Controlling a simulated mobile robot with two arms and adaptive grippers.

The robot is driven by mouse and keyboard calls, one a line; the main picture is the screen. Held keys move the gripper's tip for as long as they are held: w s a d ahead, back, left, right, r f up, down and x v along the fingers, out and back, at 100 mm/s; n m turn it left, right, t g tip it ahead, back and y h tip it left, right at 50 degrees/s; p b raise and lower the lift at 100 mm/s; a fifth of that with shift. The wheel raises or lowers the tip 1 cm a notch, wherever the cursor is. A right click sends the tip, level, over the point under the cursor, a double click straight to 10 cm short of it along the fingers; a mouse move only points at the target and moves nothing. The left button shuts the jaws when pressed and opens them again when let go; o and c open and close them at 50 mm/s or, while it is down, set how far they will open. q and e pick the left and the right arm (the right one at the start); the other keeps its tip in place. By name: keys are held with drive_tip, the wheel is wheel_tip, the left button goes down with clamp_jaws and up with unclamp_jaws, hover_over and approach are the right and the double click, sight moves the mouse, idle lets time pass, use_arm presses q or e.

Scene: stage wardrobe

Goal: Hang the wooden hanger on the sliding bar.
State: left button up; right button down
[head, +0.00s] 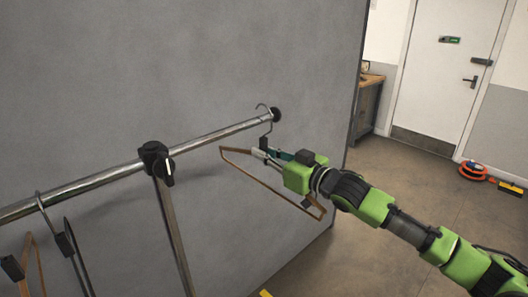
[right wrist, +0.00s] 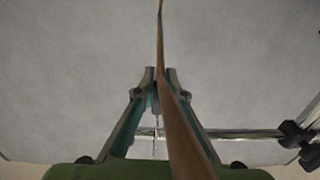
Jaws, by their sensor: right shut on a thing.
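The wooden hanger (head: 238,150) is in my right gripper (head: 270,154), below the right end of the metal sliding bar (head: 215,136). Its thin metal hook (head: 262,105) curves above the bar close to the black end cap. I cannot tell whether the hook rests on the bar. In the right wrist view the hanger's wood (right wrist: 178,118) runs between the fingers of my right gripper (right wrist: 159,73), which are shut on the hanger near its neck. The bar (right wrist: 235,134) crosses behind, to the right. My left gripper is not in view.
A black clamp with a knob (head: 155,160) joins the bar to an upright post (head: 174,225). Other hangers (head: 72,250) hang at the bar's left. A grey panel (head: 180,70) stands close behind. Open floor (head: 400,190) lies to the right, with an orange reel (head: 473,170) near a door.

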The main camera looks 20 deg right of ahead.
drive_tip(key=shift+f+b, duration=0.5)
drive_tip(key=shift+f, duration=0.5)
drive_tip(key=c, duration=2)
unclamp_jaws()
drive_tip(key=shift+s+f, duration=0.1)
drive_tip(key=shift+v, duration=3.95)
